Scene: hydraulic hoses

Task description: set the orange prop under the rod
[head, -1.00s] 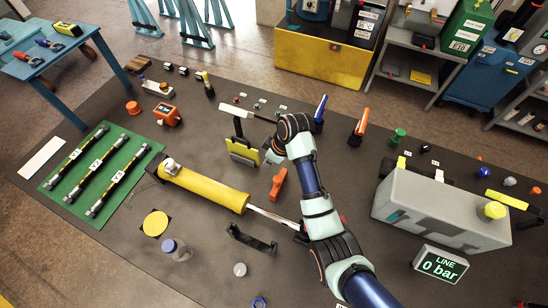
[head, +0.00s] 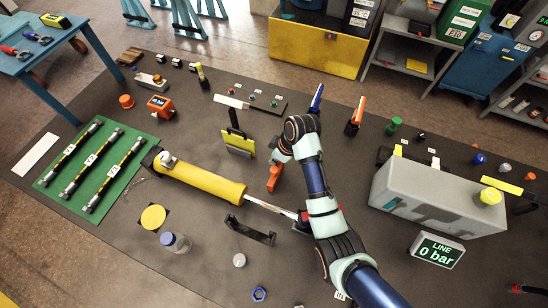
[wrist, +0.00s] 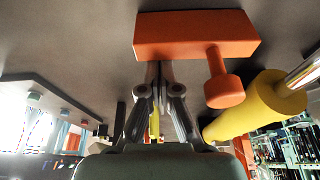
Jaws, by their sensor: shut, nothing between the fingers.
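The orange prop (head: 275,178), a block with a round knob on its side, lies on the dark bench. It is large at the top of the wrist view (wrist: 195,35). My gripper (head: 281,156) is at its far end in the head view. In the wrist view my gripper's fingers (wrist: 158,78) are together and empty, with their tips close to the prop's long side; I cannot tell if they touch. The silver rod (head: 268,207) extends from the yellow cylinder (head: 205,184) toward the right; its far end is partly hidden by my arm. Part of it shows in the wrist view (wrist: 304,72).
A yellow-and-black stand (head: 238,143) is left of my gripper. A black handle-shaped bracket (head: 250,231) lies in front of the rod. A grey tank (head: 430,195) stands to the right. Blue (head: 316,98) and orange (head: 356,116) upright handles are behind my gripper.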

